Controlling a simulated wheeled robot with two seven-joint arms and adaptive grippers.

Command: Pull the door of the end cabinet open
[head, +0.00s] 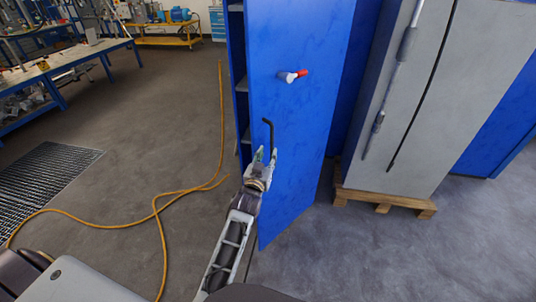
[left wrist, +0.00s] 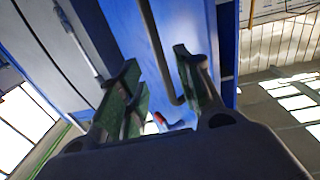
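The tall blue end cabinet (head: 240,88) stands near the centre of the head view. Its blue door (head: 300,130) stands ajar, with a dark gap and shelf edges showing along its left side. A dark bar handle (head: 270,132) is on the door; it also shows in the left wrist view (left wrist: 156,40). My left gripper (head: 262,156) is at the handle's lower part. In the left wrist view its green-padded fingers (left wrist: 160,85) are apart, with the handle between them, nearer the right finger. Firm contact does not show. My right gripper is not in view.
A red and white piece (head: 292,76) sticks out from the door above the handle. A grey cabinet (head: 430,100) stands on a wooden pallet (head: 384,202) at right. An orange hose (head: 157,212) lies on the floor at left, near a grating (head: 45,180). Workbenches (head: 75,62) stand farther back.

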